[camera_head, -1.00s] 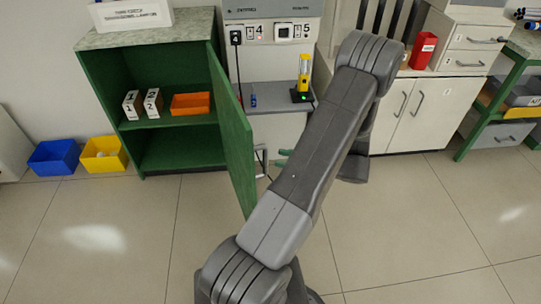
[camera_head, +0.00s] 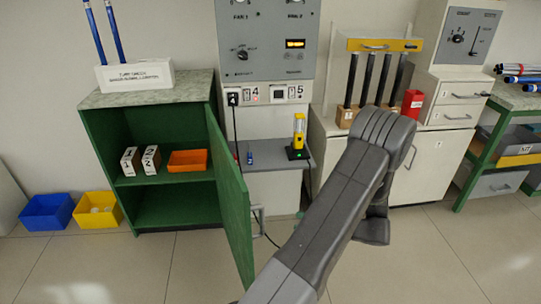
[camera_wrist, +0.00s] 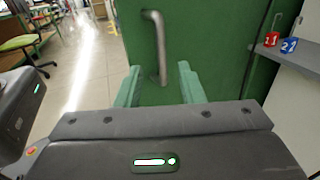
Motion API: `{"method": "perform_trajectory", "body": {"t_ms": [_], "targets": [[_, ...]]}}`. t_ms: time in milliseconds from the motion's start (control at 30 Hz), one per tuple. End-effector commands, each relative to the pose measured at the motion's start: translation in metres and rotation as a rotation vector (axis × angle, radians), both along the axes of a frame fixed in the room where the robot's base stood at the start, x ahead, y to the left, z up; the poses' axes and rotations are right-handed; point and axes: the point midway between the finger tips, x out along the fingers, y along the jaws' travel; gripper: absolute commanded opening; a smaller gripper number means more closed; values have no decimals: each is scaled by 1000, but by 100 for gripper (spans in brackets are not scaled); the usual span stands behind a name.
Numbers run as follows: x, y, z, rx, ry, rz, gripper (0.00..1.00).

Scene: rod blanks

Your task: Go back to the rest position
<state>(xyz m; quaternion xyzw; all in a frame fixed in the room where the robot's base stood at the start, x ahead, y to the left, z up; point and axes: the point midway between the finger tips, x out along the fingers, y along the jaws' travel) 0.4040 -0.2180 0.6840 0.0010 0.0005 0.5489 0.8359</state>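My gripper (camera_wrist: 159,72) shows in the wrist view with its two pale green fingers apart and nothing held between them. The grey bar handle (camera_wrist: 158,45) of the green cabinet door (camera_wrist: 205,40) stands ahead of the fingers; its lower end appears between the fingertips, and I cannot tell the exact gap. In the head view my arm (camera_head: 335,215) reaches up and to the right from the bottom edge, and the gripper itself is hidden. The green door (camera_head: 232,200) of the cabinet hangs open toward me.
The open cabinet (camera_head: 100,135) holds white numbered blocks (camera_head: 151,159) and an orange tray (camera_head: 187,160). A blue bin (camera_head: 47,212) and a yellow bin (camera_head: 98,210) sit on the floor at left. A yellow device (camera_head: 298,135) stands on a grey shelf (camera_head: 265,160). Floor is clear at right.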

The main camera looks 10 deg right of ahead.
Motion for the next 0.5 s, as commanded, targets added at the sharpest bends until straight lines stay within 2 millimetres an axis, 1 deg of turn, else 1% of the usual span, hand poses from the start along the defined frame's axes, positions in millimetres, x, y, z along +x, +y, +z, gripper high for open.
{"method": "perform_trajectory", "body": {"t_ms": [500], "targets": [[39, 90, 0, 0, -1, 4, 35]]}}
